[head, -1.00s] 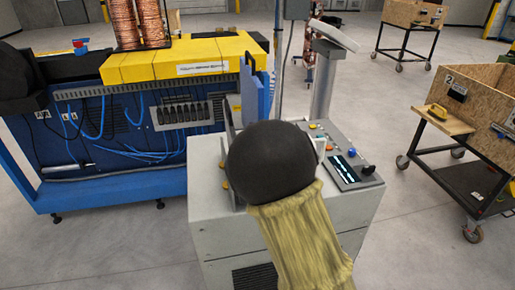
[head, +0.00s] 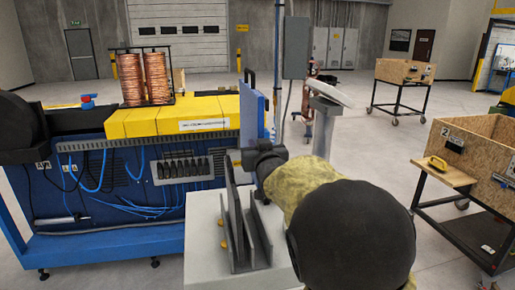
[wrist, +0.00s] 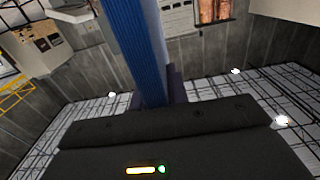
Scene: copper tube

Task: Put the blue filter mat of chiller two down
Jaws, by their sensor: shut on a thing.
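The blue filter mat (head: 252,122) stands upright, seen nearly edge-on in the head view, at the right end of the yellow-topped machine. In the wrist view the blue mat (wrist: 138,45) rises as a ribbed band from my gripper (wrist: 160,95). My gripper (head: 258,160) is shut on its lower part, which it partly hides. Just in front are upright grey plates with narrow gaps, forming a rack (head: 240,240) on a pale cabinet (head: 205,260). The head view does not clearly show whether the mat touches the rack.
The blue machine (head: 110,185) with its yellow cover (head: 170,118) stands at left, carrying copper coils (head: 143,78). A slanted panel on a post (head: 325,115) stands behind my arm. A wooden crate cart (head: 475,165) is at right. Open floor lies between.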

